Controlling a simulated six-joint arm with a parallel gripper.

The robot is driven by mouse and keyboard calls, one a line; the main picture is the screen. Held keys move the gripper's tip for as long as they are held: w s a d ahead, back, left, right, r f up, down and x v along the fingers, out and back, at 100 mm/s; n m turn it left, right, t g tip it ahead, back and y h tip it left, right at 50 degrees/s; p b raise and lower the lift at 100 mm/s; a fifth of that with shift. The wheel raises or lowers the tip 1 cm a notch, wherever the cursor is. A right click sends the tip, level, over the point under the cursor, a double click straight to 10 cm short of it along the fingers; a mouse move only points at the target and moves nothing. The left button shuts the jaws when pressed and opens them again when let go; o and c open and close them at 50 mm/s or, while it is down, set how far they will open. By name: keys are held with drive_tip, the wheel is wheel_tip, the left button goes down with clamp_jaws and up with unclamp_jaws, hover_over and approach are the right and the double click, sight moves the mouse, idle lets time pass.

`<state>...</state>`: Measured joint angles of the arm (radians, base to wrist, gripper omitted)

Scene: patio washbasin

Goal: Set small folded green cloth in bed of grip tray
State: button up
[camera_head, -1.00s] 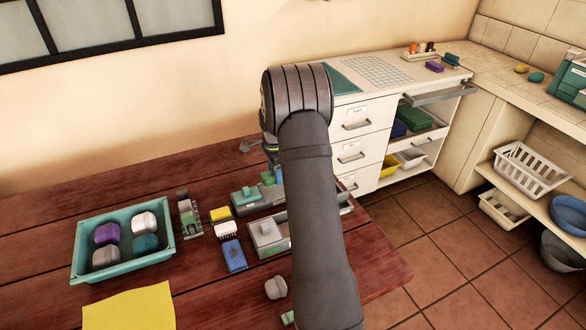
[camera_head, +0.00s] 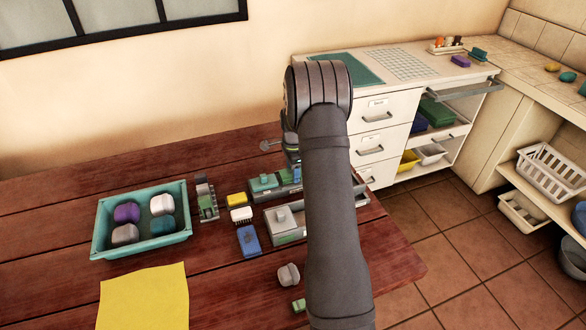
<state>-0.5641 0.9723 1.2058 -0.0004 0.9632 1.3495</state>
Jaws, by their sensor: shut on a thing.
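My gripper (camera_head: 291,152) shows only in part, at the far side of my arm, low over the back right of the wooden table. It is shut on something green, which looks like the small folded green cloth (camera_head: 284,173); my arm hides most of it. Below and beside it is a long grey-green tray (camera_head: 256,194) with a green block (camera_head: 264,182) on its left part. I cannot tell whether the cloth touches this tray. In front of it stands a pale grey tray (camera_head: 290,239) with a light block in it.
A teal tray (camera_head: 98,238) with several rounded blocks stands at left. A grey-green upright piece (camera_head: 207,200), yellow block (camera_head: 236,200), white brush (camera_head: 241,215), blue packet (camera_head: 249,241), grey knob (camera_head: 288,274) and yellow sheet (camera_head: 145,298) lie around. The table's left back is clear.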

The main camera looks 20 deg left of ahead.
drive_tip(key=o, duration=1)
drive_tip(key=shift+o, duration=0.2)
drive_tip(key=shift+r, duration=0.1)
wheel_tip(320, 180, up, 17)
wheel_tip(320, 180, down, 16)
drive_tip(key=shift+r, duration=0.1)
idle(0.7)
